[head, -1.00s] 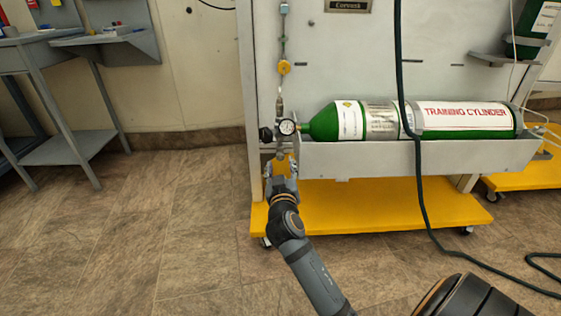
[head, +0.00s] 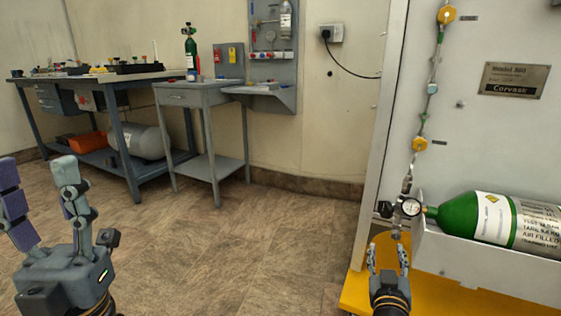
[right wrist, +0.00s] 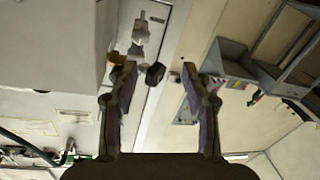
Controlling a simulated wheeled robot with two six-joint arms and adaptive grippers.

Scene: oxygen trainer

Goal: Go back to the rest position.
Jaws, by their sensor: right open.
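My right gripper (head: 388,250) is open and empty, just below the gauge (head: 410,207) and black knob (head: 385,209) at the cylinder's valve end. In the right wrist view its fingers (right wrist: 158,77) stand apart, with a black knob (right wrist: 155,73) showing beyond the gap. My left gripper (head: 38,178) is open and empty at the far left, fingers up, over the floor. The green training cylinder (head: 460,217) lies in the grey trough (head: 480,265) on the white panel; its right end is cut off.
The trolley's yellow base (head: 362,292) is under the panel. A small grey table (head: 190,97) and a blue-grey workbench (head: 125,150) stand along the back wall, with a grey tank (head: 145,141) and an orange box (head: 88,142) underneath. The floor between is clear.

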